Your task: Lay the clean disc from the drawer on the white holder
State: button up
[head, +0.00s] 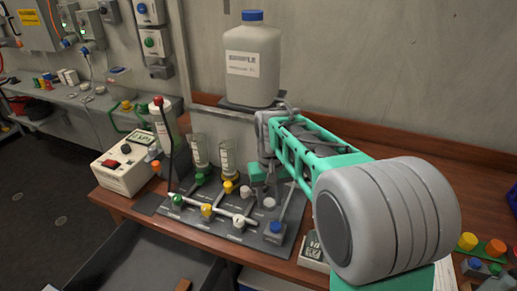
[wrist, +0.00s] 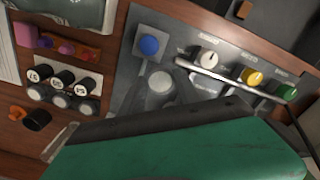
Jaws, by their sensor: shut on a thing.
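My gripper (head: 262,180) is low over the grey panel in the head view, right of the two clear cylinders. A pale round piece, which looks like the white holder (head: 268,202), sits on the panel beside the gripper. It also shows in the wrist view (wrist: 160,83), on a grey mount near the blue knob. I cannot tell whether the held thing touches it. The open drawer (head: 120,262) is below the bench.
A white pipe with green, yellow and white valves (head: 207,210) runs along the panel's front. Clear cylinders (head: 199,150) stand left of my gripper. A large white jug (head: 252,62) stands behind.

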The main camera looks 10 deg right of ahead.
jog(key=w+m+p, duration=0.1)
jog(key=w+m, duration=0.1)
jog(key=w, duration=0.2)
jog(key=w+f+m+p, duration=0.1)
jog(key=w+m+p, duration=0.1)
jog(key=w, duration=0.3)
jog(key=w+m+p, duration=0.1)
jog(key=w+m, duration=0.1)
jog(key=w, duration=0.3)
jog(key=shift+f+p, duration=0.3)
jog(key=shift+w, duration=0.15)
jog(key=shift+f+m+b, duration=0.3)
jog(key=shift+f+b, duration=0.2)
jog(key=shift+f, duration=0.3)
jog(key=shift+f, duration=0.3)
jog(key=o, duration=1.2)
jog(key=shift+o, duration=0.3)
